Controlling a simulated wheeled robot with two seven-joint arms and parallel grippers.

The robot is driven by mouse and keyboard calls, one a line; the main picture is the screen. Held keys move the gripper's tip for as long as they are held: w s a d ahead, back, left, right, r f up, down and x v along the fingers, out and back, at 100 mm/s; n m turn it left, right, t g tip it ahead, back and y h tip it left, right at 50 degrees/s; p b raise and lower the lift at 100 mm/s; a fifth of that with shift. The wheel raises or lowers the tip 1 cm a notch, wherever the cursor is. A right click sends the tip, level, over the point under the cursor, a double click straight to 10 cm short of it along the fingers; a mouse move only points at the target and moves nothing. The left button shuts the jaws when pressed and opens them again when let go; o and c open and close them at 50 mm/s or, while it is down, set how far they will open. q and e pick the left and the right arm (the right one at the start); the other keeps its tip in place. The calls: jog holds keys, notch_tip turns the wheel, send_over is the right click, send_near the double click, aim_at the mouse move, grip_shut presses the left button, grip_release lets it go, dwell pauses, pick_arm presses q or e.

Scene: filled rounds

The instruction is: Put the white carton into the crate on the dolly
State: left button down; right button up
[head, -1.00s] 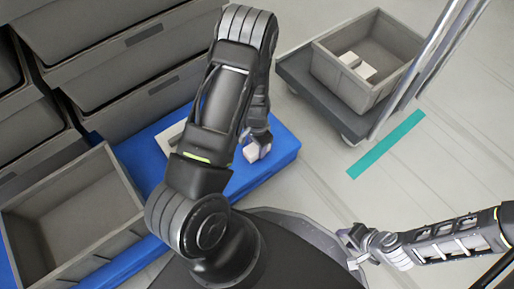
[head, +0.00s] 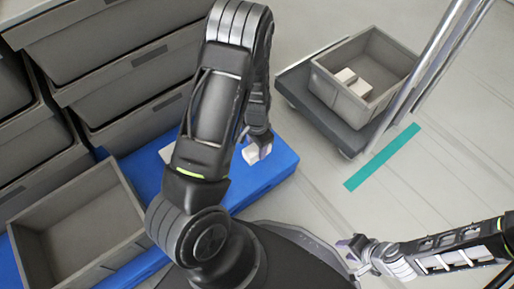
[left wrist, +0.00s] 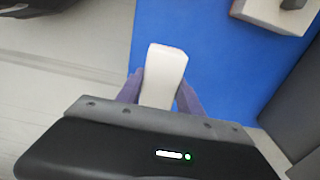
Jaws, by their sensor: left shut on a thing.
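My left gripper (head: 257,146) is shut on a white carton (head: 251,154), over the right part of the blue platform. In the left wrist view the white carton (left wrist: 164,72) sits between the two purple fingers against the blue surface. The grey crate (head: 398,62) stands on the dark dolly (head: 297,90) at the upper right, with white cartons (head: 353,82) inside at its left side. My right gripper (head: 352,253) is at the lower right, away from the cartons; its fingers are too small to judge.
Another white item (head: 167,153) lies on the blue platform (head: 262,185), partly behind my left arm. An empty grey bin (head: 75,215) stands at the lower left. Grey drawers (head: 110,60) fill the upper left. The dolly's metal posts (head: 432,62) rise right of the crate. A teal strip (head: 382,157) marks clear floor.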

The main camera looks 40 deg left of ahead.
dwell(0.4)
pick_arm(q)
jog(key=w+d+r+n, duration=0.1)
jog(key=w+d+r, duration=0.3)
jog(key=r, duration=0.5)
jog(key=w+d+r+n, duration=0.1)
jog(key=w+d+r, duration=0.3)
jog(key=w+r, duration=0.4)
jog(key=w+d+r+n, duration=0.1)
jog(key=w+d+r, duration=0.3)
jog(key=r, duration=0.8)
jog(key=shift+w+d, duration=0.2)
jog(key=shift+w, duration=1.05)
jog(key=shift+d, duration=0.1)
